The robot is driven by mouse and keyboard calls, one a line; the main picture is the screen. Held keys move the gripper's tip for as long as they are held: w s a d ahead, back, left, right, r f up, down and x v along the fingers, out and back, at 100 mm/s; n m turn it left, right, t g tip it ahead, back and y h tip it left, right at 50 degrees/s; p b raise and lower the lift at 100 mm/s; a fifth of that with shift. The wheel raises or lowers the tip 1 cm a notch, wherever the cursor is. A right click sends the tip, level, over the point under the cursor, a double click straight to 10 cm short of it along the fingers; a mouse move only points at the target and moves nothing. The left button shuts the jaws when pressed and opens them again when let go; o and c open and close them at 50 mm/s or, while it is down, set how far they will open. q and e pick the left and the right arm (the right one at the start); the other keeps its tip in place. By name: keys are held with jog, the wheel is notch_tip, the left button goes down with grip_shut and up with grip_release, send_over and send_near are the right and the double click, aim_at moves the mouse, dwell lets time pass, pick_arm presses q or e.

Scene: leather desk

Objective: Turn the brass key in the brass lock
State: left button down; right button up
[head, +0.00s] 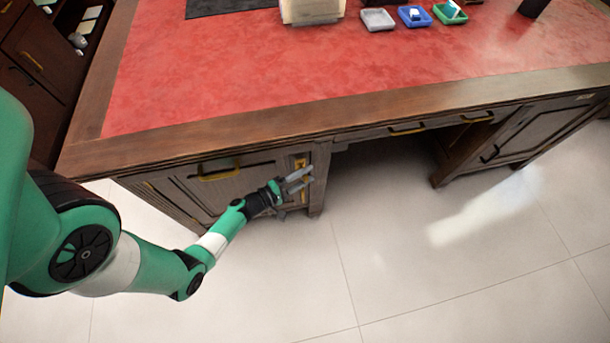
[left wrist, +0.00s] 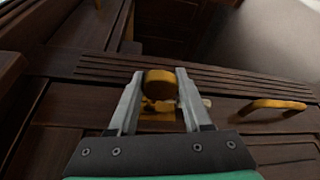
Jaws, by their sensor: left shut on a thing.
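The brass key shows in the left wrist view as a round, dark-gold bow (left wrist: 160,84) between the two grey fingers. My left gripper (left wrist: 160,76) is shut on this bow, one finger on each side. The brass lock (left wrist: 158,116) is on the dark wood front just behind the key and is partly hidden by it. In the head view the lock's brass plate (head: 300,163) is on the desk's left pedestal, with my left gripper (head: 301,180) at it. The key's shaft is hidden, and its turn angle is hard to tell. My right gripper is in neither view.
A brass drawer handle (head: 218,174) sits left of the lock on the desk front. The red desktop (head: 330,75) holds several small trays and a paper stack (head: 312,10) at the back. The kneehole and floor right of the lock are clear.

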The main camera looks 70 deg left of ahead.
pick_arm(q)
jog(key=shift+t, duration=0.5)
jog(key=shift+c, duration=1.3)
grip_release()
jog(key=shift+w+a+r, duration=0.1)
jog(key=shift+a, duration=0.05)
